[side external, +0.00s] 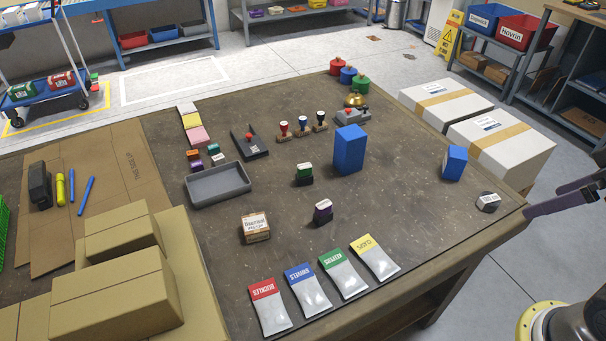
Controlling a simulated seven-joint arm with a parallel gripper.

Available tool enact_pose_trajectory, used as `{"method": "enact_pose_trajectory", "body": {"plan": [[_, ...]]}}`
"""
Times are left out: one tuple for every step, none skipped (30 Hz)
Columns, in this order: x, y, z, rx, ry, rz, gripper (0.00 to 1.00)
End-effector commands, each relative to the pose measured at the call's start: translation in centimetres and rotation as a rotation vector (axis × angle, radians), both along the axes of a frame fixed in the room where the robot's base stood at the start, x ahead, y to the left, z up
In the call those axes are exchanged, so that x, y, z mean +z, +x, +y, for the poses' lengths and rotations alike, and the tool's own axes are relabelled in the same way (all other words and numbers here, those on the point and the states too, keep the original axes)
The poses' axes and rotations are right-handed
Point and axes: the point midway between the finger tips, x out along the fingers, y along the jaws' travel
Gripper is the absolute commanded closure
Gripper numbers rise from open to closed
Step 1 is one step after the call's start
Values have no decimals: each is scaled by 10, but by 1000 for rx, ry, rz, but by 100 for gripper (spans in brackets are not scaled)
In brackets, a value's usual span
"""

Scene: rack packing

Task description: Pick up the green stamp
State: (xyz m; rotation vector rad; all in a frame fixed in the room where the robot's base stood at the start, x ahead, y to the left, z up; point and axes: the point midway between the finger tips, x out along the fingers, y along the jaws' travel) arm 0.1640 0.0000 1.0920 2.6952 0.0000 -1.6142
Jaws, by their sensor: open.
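My gripper (543,201) shows only partly at the right edge, beyond the table's right corner. Its fingers are open, and I see nothing between them. It is far to the right of the green stamp.
A tall blue block (350,150) stands just right of the green stamp. A grey tray (218,185) lies left. A small carton (255,228) and several labelled packets (341,273) lie in front.

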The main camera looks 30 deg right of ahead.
Motion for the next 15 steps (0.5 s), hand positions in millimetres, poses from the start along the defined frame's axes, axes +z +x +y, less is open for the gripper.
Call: {"method": "enact_pose_trajectory", "body": {"plan": [[0, 0, 0, 0, 0, 0, 0], [0, 0, 0, 0, 0, 0, 5], [0, 0, 0, 0, 0, 0, 13], [0, 0, 0, 0, 0, 0, 15], [0, 0, 0, 0, 0, 0, 15], [0, 0, 0, 0, 0, 0, 15], [0, 0, 0, 0, 0, 0, 15], [0, 0, 0, 0, 0, 0, 15], [0, 0, 0, 0, 0, 0, 15], [0, 0, 0, 0, 0, 0, 15], [0, 0, 0, 0, 0, 0, 15], [0, 0, 0, -4, 2, 0, 15], [0, 0, 0, -9, 5, 0, 15], [0, 0, 0, -18, 9, -1, 15], [0, 1, 0, -36, 18, -4, 15]]}}
